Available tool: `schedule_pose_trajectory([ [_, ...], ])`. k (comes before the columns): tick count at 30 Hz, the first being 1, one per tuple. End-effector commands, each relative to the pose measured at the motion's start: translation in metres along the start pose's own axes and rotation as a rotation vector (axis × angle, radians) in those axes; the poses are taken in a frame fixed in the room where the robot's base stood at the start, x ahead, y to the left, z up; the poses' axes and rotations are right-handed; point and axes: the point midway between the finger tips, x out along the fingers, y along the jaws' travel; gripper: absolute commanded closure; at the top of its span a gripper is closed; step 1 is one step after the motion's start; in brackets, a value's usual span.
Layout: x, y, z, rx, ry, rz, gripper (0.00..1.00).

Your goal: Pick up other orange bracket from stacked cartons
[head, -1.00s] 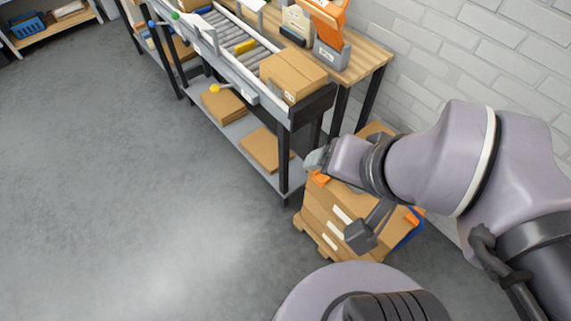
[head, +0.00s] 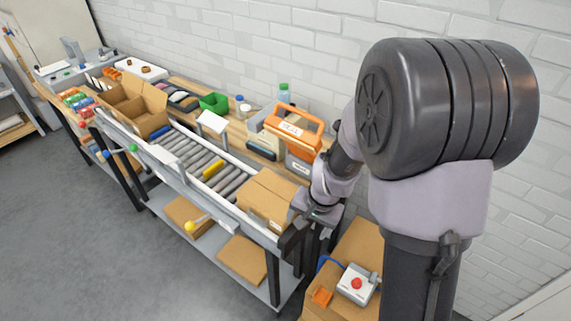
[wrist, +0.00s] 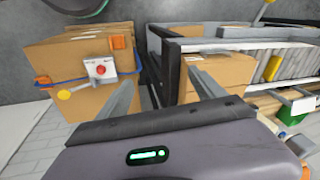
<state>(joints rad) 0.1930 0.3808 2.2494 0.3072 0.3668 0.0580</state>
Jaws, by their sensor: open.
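The stacked cartons (head: 352,243) stand at the bottom right of the head view, partly hidden by my arm. An orange bracket (head: 321,296) lies on them beside a white box with a red button. In the wrist view the cartons (wrist: 75,52) are at the left, with one orange piece (wrist: 121,42) near the white box and another (wrist: 43,80) at the left edge. My gripper (head: 318,213) is open and empty, above the end of the conveyor bench and apart from the cartons. Its two fingers (wrist: 163,82) spread apart in the wrist view.
A closed carton (head: 267,198) sits at the conveyor's near end, close to my gripper. An orange-handled case (head: 293,128) stands behind it. Open floor (head: 90,240) lies at the left.

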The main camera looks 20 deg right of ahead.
Motion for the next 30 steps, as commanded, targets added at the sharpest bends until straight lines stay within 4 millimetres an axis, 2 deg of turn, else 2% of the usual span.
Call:
schedule_pose_trajectory([
  [3,0.073,0.045,-0.004,0.097,-0.058,0.098,0.22],
  [6,0.127,0.085,0.009,0.155,-0.086,0.166,0.22],
  [7,0.139,0.095,0.013,0.167,-0.091,0.182,0.22],
  [9,0.159,0.112,0.022,0.186,-0.099,0.209,0.22],
  [12,0.174,0.123,0.029,0.197,-0.104,0.226,0.22],
  [17,0.202,0.130,0.033,0.197,-0.104,0.226,0.22],
  [24,0.268,0.144,0.042,0.196,-0.105,0.226,0.22],
  [27,0.291,0.149,0.044,0.196,-0.106,0.226,0.22],
  [30,0.300,0.151,0.045,0.196,-0.106,0.226,0.22],
])
